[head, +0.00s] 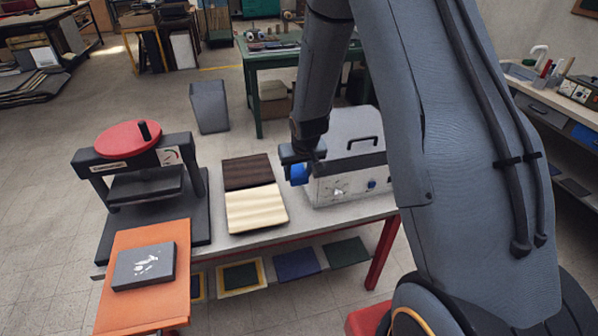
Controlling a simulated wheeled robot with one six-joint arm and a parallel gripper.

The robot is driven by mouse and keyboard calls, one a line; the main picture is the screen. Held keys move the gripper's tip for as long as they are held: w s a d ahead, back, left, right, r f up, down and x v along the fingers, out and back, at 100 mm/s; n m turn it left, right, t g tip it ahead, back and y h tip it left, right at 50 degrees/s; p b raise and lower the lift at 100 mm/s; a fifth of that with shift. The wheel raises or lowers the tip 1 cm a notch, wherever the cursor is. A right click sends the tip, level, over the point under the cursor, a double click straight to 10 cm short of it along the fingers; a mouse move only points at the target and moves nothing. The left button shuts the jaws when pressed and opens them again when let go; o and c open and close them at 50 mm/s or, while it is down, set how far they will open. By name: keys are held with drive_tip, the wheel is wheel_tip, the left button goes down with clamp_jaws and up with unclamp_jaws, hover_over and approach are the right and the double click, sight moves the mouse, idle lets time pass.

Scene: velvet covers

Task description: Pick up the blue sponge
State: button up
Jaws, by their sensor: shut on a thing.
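The blue sponge (299,174) shows as a small blue patch at the end of my arm, in the head view. My gripper (297,162) is shut on it, just right of the dark and cream covers and at the left front of the grey box machine. The gripper's dark body hides part of the sponge. I cannot tell whether the sponge touches the machine or the table.
A grey machine with a handle (345,150) stands close right of my gripper. A cream cover (255,208) and a dark brown one (247,171) lie left. A press with a red wheel (130,138) and an orange board (120,250) with a dark block (145,266) are further left.

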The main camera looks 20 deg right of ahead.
sight(298, 173)
wheel_tip(298, 173, up, 12)
drive_tip(key=shift+f, duration=0.2)
idle(0.4)
